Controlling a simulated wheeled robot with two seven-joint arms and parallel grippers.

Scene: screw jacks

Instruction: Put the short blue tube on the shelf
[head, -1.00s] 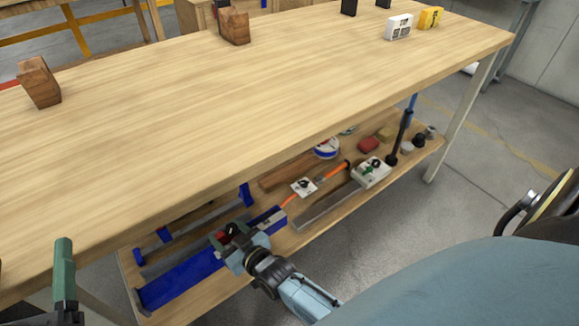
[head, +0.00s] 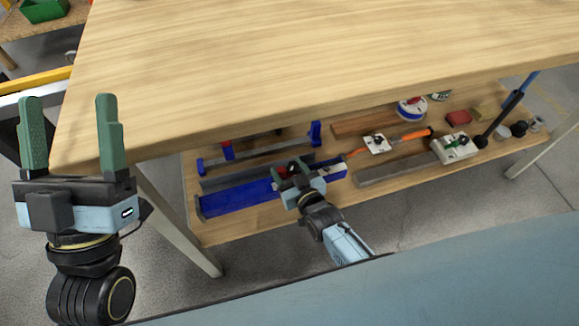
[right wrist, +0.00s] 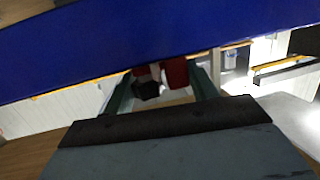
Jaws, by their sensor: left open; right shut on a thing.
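The short blue tube (head: 240,193) lies lengthwise along the front of the low shelf (head: 215,233), under the tabletop. My right gripper (head: 290,172) is shut on it near its middle, with a small red and dark part showing by the fingers. In the right wrist view the blue tube (right wrist: 150,40) crosses the top, close to the camera, and hides the fingertips. I cannot tell whether the tube rests fully on the shelf. My left gripper (head: 70,135) is open and empty, fingers up, by the table's left front corner.
Behind the tube lies a bar with blue ends (head: 315,133). To the right are an orange-handled tool (head: 400,137), a white box (head: 453,147), a red block (head: 458,117) and a leaning dark pole (head: 505,112). The tabletop (head: 300,50) overhangs the shelf.

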